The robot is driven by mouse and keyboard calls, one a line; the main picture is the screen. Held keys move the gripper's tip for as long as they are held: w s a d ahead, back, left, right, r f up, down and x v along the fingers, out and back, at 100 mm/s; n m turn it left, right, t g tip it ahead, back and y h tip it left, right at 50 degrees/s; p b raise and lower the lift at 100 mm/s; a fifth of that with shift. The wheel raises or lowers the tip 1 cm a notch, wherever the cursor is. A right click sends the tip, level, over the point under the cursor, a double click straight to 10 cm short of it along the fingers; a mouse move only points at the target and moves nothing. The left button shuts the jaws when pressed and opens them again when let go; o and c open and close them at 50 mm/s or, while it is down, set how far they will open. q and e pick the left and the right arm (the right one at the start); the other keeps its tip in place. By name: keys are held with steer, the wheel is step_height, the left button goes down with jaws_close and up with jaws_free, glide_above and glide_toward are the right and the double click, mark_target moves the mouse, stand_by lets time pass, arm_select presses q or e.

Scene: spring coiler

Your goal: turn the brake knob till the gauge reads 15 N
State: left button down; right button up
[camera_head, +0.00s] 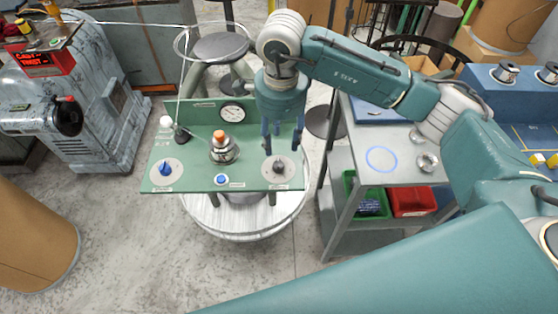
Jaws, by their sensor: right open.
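A green panel (193,181) stands in the middle of the view. A round white gauge (232,114) sits at its back edge; its needle reading is too small to tell. A dark knob (279,167) sits on a pale round dial at the panel's right, and a blue knob (165,168) on a similar dial at the left. Their labels are too small to read, so I cannot tell which is the brake knob. My right gripper (283,142) is open, fingers pointing down, just above and behind the dark knob in the picture. I see no contact. My left gripper is not in view.
An orange-topped metal piece (221,146) and a small blue button (221,179) are on the panel. A white ball-topped lever (167,122) stands at its left. A grey cart (399,173) with green and red bins stands close on the right.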

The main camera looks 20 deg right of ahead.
mark_target(279, 162)
steer(key=f+p, duration=0.2)
steer(key=f, duration=0.7)
steer(key=shift+w+f+p, duration=0.2)
steer(key=shift+p, duration=0.2)
steer(key=shift+w+a+f, duration=0.1)
steer(key=shift+f, duration=0.5)
jaws_close()
